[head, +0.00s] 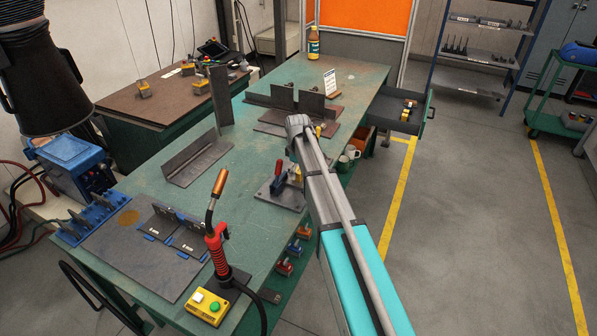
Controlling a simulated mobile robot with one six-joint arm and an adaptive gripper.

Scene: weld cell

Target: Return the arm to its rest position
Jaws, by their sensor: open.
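My arm reaches up from the bottom right of the head view, over the right side of the green welding table (215,205). Its upper end is a grey joint above the table's middle. My gripper cannot be made out; the arm may hide it. A dark base plate with a red-handled clamp (277,170) lies just left of the arm, partly covered by it.
A welding torch (217,240) stands at the near edge by a yellow button box (208,306). Angle steel (196,158) and fixture plates lie on the table. An open drawer (400,112) juts out at the right.

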